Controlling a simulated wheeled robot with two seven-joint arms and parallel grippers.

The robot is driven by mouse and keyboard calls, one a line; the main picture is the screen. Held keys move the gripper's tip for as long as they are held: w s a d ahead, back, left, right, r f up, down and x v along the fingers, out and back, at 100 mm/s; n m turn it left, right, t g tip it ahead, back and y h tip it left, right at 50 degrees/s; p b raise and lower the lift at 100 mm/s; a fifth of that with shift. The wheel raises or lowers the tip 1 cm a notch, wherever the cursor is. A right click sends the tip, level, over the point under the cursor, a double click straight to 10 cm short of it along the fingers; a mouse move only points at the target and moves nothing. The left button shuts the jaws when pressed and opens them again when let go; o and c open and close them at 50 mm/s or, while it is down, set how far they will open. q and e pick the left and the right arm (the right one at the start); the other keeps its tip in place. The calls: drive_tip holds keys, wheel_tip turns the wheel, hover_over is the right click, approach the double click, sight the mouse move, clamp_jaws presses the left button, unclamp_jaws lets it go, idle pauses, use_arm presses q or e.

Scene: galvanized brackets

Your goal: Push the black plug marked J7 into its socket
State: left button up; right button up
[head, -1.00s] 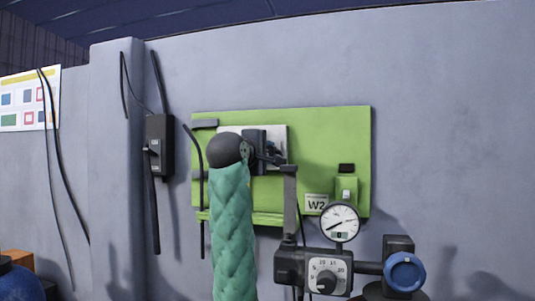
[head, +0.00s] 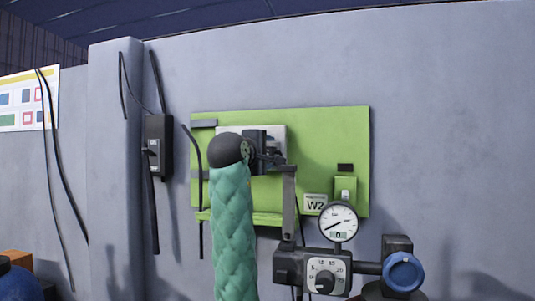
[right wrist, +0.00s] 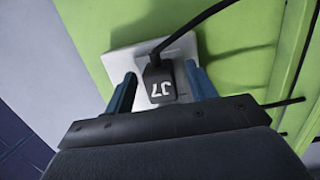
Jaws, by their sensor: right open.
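The black plug marked J7 (right wrist: 160,84) is in front of a white plate (right wrist: 120,60) in the right wrist view, with a black cable running up to the right. My right gripper (right wrist: 161,73) is open, one blue finger on each side of the plug, with a small gap visible on the left. Whether the plug is seated is hidden. In the head view my right gripper (head: 268,155) is at the white plate (head: 279,132) on the green panel (head: 330,130), and mostly covers the plug. My left gripper is not in view.
A label W2 (head: 315,204) and a small green box (head: 345,190) are on the panel's lower right. A dial gauge (head: 338,222) and a knob unit (head: 322,276) stand in front below. A black wall box (head: 158,145) with cables hangs left.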

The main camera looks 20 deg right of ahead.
use_arm(q)
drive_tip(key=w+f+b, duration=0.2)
drive_tip(key=b, duration=0.1)
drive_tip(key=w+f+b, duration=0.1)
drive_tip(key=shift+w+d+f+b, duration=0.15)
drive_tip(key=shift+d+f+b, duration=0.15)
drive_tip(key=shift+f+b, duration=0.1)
use_arm(e)
drive_tip(key=v, duration=0.7)
drive_tip(key=shift+s+a, duration=0.25)
drive_tip(key=shift+s, duration=0.05)
